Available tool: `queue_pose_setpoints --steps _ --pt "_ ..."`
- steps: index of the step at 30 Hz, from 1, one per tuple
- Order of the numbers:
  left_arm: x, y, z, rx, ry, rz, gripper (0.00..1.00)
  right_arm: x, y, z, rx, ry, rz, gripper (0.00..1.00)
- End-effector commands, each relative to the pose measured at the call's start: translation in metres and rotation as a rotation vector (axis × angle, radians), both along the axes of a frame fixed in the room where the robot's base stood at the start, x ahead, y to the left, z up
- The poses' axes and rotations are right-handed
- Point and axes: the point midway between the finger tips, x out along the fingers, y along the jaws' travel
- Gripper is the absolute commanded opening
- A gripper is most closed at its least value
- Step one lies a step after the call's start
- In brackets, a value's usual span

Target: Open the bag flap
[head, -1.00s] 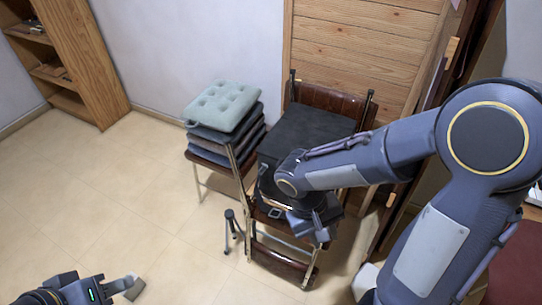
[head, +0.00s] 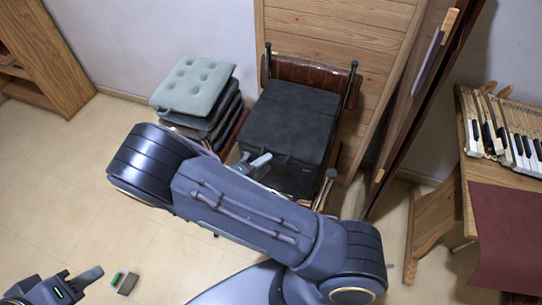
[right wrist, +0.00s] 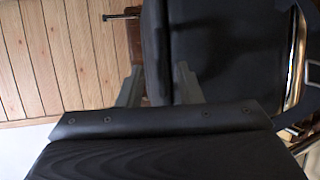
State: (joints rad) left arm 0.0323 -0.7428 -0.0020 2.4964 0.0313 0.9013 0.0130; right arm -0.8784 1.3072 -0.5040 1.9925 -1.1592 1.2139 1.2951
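The black bag (head: 290,122) rests on a folding chair against the wooden panel. Its top flap lies flat and looks closed. My right arm crosses in front of the bag's lower part and hides some of it. My right gripper (head: 255,162) is at the bag's front left edge, mostly hidden by my arm in the head view. In the right wrist view its two fingers (right wrist: 158,86) stand apart, with the dark bag (right wrist: 235,50) close behind them. I cannot tell whether they touch it. My left gripper (head: 106,279) is open and empty over the floor at lower left.
Stacked cushions (head: 194,87) stand left of the bag. The folding chair (head: 312,75) has a brown backrest and metal tubes. A wooden panel (head: 325,35) is behind, and a piano keyboard (head: 515,140) is at right. The left floor is clear.

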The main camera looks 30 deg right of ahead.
Motion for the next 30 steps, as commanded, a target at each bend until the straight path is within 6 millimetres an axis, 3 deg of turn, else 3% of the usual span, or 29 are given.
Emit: queue_pose_setpoints --steps 7,17,25,30 --pt "0.0 0.0 0.007 0.0 0.0 0.0 0.36 0.009 -0.031 -0.006 0.0 0.004 -0.002 0.32" --pt "0.0 0.0 0.007 0.0 0.0 0.0 0.36 0.011 -0.036 -0.008 0.0 0.002 -0.001 0.32" --pt "0.0 0.0 0.007 0.0 0.0 0.0 0.36 0.011 -0.036 -0.008 0.001 0.003 -0.001 0.01" --pt "0.0 0.0 0.007 0.0 0.0 0.0 0.36 0.011 -0.036 -0.008 0.001 0.003 -0.002 0.0"
